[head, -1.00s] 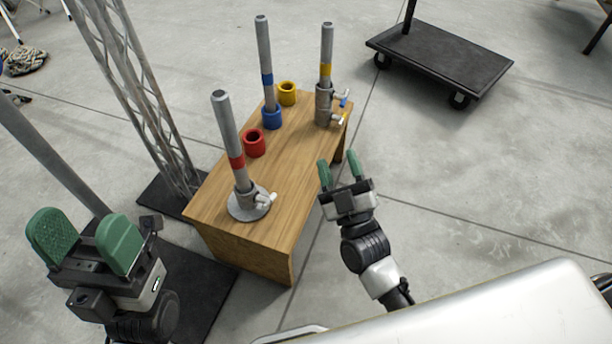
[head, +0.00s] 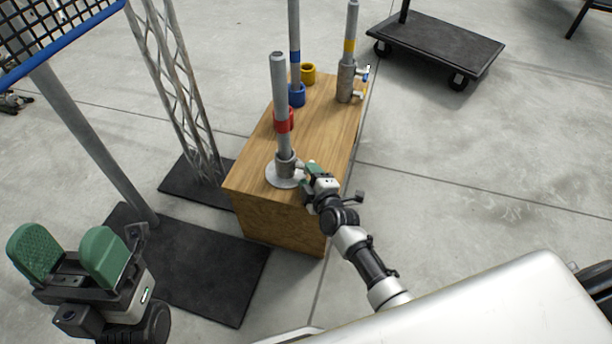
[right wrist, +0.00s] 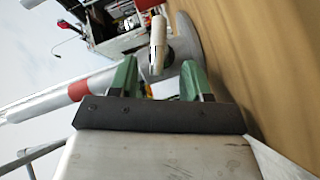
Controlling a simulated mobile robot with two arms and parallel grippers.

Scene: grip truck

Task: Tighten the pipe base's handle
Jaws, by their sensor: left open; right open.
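A grey pipe (head: 279,80) stands upright in a round metal pipe base (head: 279,181) near the front end of the wooden table. The base also shows in the right wrist view (right wrist: 187,40). Its pale handle (right wrist: 158,45) appears there between the green fingertips of my right gripper (right wrist: 158,80); I cannot tell whether they touch it. In the head view my right gripper (head: 312,170) is open just right of the base and hides the handle. My left gripper (head: 70,250) is open and empty at the lower left, away from the table.
The wooden table (head: 262,160) also holds a blue-banded pipe (head: 294,30), a yellow-banded pipe (head: 351,25) and a yellow ring (head: 308,70). A lattice truss (head: 175,80) stands left of the table. A black cart (head: 440,45) is at the back right.

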